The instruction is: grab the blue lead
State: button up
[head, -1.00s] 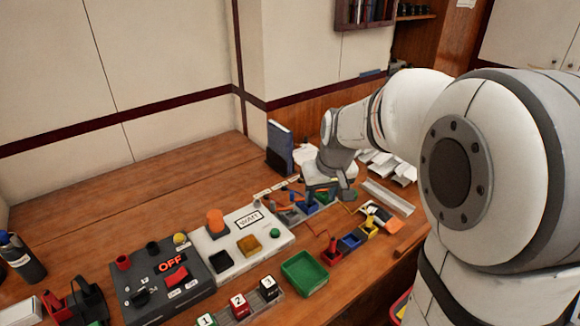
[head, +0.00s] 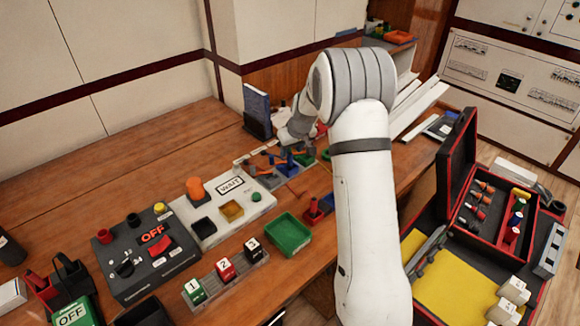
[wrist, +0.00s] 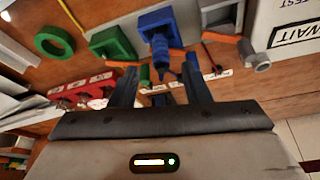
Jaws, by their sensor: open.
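The blue lead (wrist: 160,48) shows in the wrist view as a blue plug at a blue block (wrist: 180,24); its narrow end points toward my gripper. My gripper (wrist: 159,70) is open, with one finger on each side of the lead's narrow end. I cannot tell whether either finger touches it. In the head view my gripper (head: 284,140) is low over the row of coloured blocks, and the blue block (head: 287,157) shows just in front of it. The lead itself is hard to make out there.
A green block (wrist: 112,42) and a grey block (wrist: 220,14) flank the blue one. A grey and orange plug (wrist: 255,54) lies to the right. In the head view, the WAIT panel (head: 208,222) and a green tray (head: 287,236) stand nearby, and a blue binder (head: 257,110) stands behind.

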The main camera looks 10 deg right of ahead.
aim_at(291, 155)
jog(key=x, duration=0.4)
jog(key=shift+s+f, duration=0.2)
jog(key=shift+s, duration=0.15)
jog(key=shift+c, duration=0.2)
grip_shut()
